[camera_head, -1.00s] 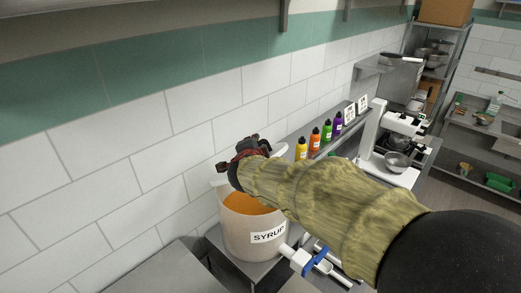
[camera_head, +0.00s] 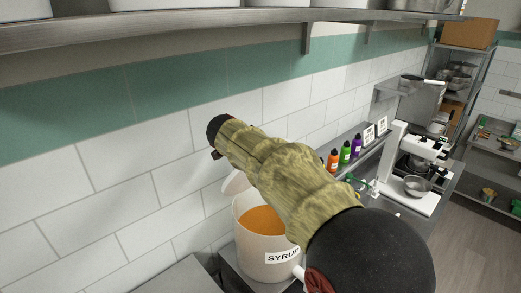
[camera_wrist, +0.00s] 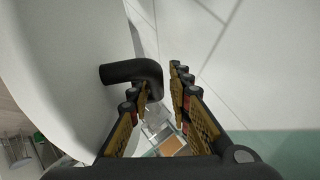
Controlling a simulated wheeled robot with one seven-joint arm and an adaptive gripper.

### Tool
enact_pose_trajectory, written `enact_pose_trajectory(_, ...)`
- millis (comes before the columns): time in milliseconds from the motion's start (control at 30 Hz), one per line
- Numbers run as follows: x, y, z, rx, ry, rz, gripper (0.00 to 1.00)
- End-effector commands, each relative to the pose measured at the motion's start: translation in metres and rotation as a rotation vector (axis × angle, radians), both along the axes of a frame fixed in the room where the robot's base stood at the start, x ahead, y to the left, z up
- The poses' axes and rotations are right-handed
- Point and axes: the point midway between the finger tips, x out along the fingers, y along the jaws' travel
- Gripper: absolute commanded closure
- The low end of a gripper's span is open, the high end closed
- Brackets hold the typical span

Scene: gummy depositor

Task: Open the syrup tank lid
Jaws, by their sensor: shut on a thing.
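The syrup tank (camera_head: 252,262) is a pale round tub with a SYRUP label at the lower middle of the head view. Its mouth is uncovered and orange syrup (camera_head: 262,220) shows inside. The white lid (camera_head: 235,183) is tilted up at the tank's back left, partly hidden by my arm. In the wrist view the lid (camera_wrist: 60,50) fills the left side, with its black handle (camera_wrist: 128,72) reaching between my fingers. My gripper (camera_wrist: 162,92) is shut on this handle. In the head view my sleeved arm hides most of the gripper.
A tiled wall (camera_head: 120,150) stands close behind the lid. A metal shelf (camera_head: 230,22) runs above. Coloured bottles (camera_head: 345,153) and a white mixer (camera_head: 408,165) stand to the right. A metal counter (camera_head: 185,278) lies at the lower left.

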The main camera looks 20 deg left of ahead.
Motion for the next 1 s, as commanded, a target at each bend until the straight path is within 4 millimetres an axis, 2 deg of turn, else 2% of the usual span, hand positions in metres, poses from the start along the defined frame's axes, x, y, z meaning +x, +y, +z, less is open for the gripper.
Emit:
enact_pose_trajectory(33,0.0021,0.0088,0.0081,0.005,-0.010,0.015,1.00)
enact_pose_trajectory(100,0.0031,0.0105,0.0088,-0.005,-0.005,0.016,1.00)
enact_pose_trajectory(633,0.0048,0.0122,0.0097,-0.020,0.002,0.013,1.00)
enact_pose_trajectory(667,0.0048,0.0122,0.0097,-0.020,0.002,0.013,0.80)
enact_pose_trajectory(1000,0.0045,0.0105,0.0048,-0.023,0.010,0.010,0.79)
